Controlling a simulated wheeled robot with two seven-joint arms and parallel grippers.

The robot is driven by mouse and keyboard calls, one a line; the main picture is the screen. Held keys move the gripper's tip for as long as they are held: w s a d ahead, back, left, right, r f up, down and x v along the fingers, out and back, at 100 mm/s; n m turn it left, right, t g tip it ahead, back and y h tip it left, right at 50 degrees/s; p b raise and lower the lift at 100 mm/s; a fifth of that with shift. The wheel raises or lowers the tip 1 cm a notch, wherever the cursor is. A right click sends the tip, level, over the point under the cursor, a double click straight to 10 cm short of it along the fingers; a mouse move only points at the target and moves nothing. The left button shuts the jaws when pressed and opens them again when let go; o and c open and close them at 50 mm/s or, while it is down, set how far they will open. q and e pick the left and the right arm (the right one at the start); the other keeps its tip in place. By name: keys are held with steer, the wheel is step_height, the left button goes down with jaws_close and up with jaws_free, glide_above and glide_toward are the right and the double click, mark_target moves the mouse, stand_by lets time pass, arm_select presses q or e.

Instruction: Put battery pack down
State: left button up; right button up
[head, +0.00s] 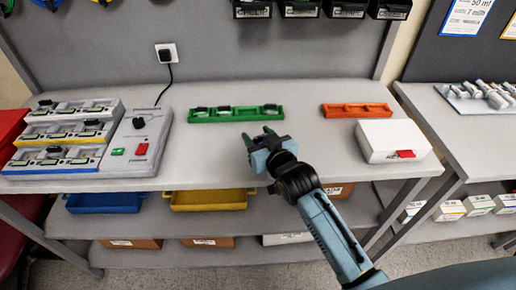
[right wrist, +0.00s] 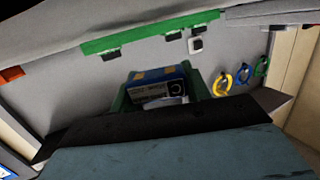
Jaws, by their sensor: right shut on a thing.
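My right gripper (head: 262,138) is over the table, in front of the green tray (head: 236,119). In the right wrist view its green fingers (right wrist: 165,90) are shut on a battery pack (right wrist: 158,84), blue with orange patches and a pale label side. The pack is held in the air or close to the table; I cannot tell which. In the head view the gripper hides most of it. The green tray holds several dark-topped packs, with bare room between them; it also shows in the right wrist view (right wrist: 150,33). My left gripper is not in view.
An orange tray (head: 357,113) and a white box (head: 388,142) with a red tab stand to the right. On the left are a grey charger-like unit (head: 139,133) and a rack of pumps (head: 62,134). The tabletop between is clear. Blue and yellow bins sit below.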

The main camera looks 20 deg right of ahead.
steer(key=shift+f+b, duration=0.35)
steer(key=shift+f, duration=1.55)
steer(key=shift+f, duration=0.15)
steer(key=o, duration=1)
steer(key=shift+o, duration=0.2)
steer(key=s+d+r+p, duration=0.1)
steer(key=s+r, duration=0.1)
steer(key=s, duration=0.9)
steer(key=shift+s+d, duration=0.15)
steer(key=shift+s, duration=0.25)
